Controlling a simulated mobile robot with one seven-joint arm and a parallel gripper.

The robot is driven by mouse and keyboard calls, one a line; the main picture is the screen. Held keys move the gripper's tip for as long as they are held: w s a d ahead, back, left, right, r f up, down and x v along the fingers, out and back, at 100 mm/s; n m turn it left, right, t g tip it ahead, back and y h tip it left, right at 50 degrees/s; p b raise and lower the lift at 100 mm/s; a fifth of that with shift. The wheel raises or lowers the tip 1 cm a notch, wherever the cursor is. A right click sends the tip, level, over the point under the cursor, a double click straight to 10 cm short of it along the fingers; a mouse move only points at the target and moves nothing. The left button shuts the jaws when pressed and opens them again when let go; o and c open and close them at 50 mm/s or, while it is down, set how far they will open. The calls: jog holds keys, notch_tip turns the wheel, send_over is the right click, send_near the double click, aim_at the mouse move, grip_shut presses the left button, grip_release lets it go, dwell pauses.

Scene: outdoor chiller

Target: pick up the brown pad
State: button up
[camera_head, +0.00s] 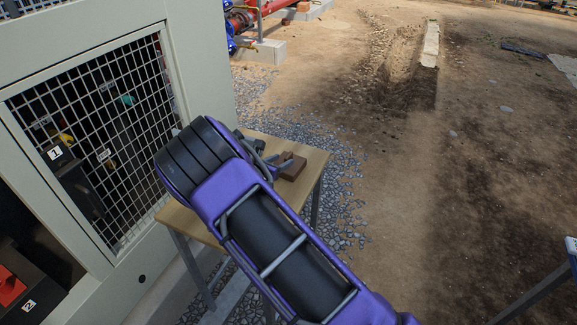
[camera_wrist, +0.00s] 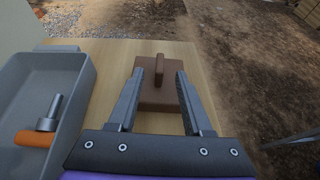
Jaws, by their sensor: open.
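The brown pad (camera_wrist: 163,97) is a flat brown block with an upright brown handle or peg on top. It lies on a light wooden table (camera_wrist: 112,62). In the wrist view my gripper (camera_wrist: 168,80) is open, with its two dark fingers reaching to either side of the pad, and nothing is held. I cannot tell whether the fingers touch it. In the head view the pad (camera_head: 291,166) is at the table's right part, just beyond my gripper (camera_head: 280,163), which is partly hidden by my arm.
A grey tray (camera_wrist: 62,52) stands left of the pad, holding a tool with an orange handle (camera_wrist: 35,139). The chiller cabinet with a mesh panel (camera_head: 110,120) rises left of the table. Gravel and bare ground lie beyond the table's edge.

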aim_at(286, 157)
jog(key=x, duration=0.5)
jog(key=shift+r, duration=0.1)
grip_shut()
dwell(1.2)
